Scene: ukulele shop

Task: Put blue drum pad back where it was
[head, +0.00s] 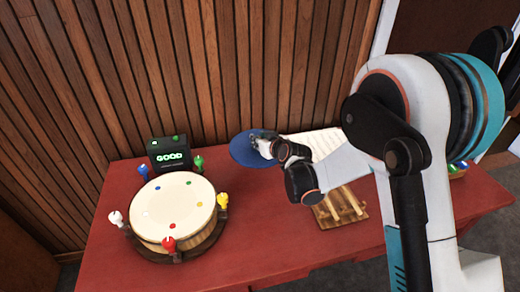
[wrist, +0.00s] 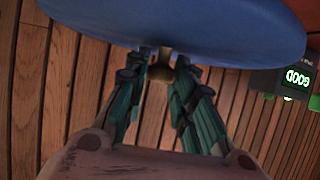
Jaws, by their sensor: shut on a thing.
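The blue drum pad (head: 243,151) is a round blue disc near the back wall, right of the black display box in the head view. In the wrist view the drum pad (wrist: 180,22) fills the top, with a short brass-coloured stem below it. My gripper (head: 259,142) is shut on the drum pad; in the wrist view the teal fingers of my gripper (wrist: 163,62) close around the stem under the disc. The pad's height above the table is hard to tell.
A cream drum (head: 172,207) ringed with coloured pegs stands at left on the red table (head: 262,238). Behind it is the black box (head: 170,154) reading "GOOD". A wooden rack (head: 341,208) and a white sheet (head: 317,140) lie right of centre. A slatted wall (head: 210,70) stands behind.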

